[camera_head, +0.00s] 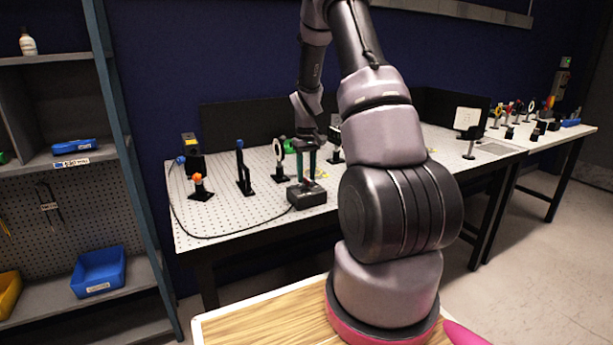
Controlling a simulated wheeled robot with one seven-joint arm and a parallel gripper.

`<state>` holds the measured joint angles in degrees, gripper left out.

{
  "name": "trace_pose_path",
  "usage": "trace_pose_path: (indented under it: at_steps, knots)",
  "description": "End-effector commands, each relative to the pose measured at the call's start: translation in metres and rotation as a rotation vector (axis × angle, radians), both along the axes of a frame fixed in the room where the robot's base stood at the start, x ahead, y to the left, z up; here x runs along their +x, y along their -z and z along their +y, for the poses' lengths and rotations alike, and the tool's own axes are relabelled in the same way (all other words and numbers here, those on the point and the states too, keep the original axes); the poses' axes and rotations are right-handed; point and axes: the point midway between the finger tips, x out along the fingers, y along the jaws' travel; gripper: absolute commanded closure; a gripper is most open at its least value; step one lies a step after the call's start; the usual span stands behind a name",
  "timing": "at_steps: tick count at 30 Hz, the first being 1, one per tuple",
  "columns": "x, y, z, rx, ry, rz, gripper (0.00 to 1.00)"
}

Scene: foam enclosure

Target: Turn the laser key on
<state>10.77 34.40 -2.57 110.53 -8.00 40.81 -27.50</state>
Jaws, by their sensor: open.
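A black box (301,198) with a cable stands near the front edge of the perforated optical table. It may be the laser's key box, but I cannot make out a key on it. My gripper (306,176) points down just above or in front of this box, with its two fingers apart and nothing seen between them. I cannot tell whether the fingertips touch the box. The gripper hides part of the box's top.
The perforated table (222,212) carries several optic mounts, including an orange-topped one (199,187) and a tall dark post (243,170). The black cable (215,237) loops along the table's front. A shelf unit (130,165) stands at left. A second table (540,140) stands at right.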

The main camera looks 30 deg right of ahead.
Motion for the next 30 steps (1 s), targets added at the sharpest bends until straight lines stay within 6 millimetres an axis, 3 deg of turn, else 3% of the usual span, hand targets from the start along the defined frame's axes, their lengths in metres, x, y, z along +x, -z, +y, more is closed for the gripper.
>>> trace_pose_path:
  at_steps: [11, 14, 15, 30]
  knots:
    - [-0.0001, 0.0068, 0.0, 0.0, 0.001, 0.0, 0.59]
    - [-0.0001, 0.0067, 0.0, 0.0, 0.0, 0.0, 0.93]
    - [-0.0001, 0.0067, 0.0, 0.0, 0.001, 0.0, 1.0]
    - [0.0001, 0.0064, 0.0003, -0.001, 0.077, 0.0, 1.0]
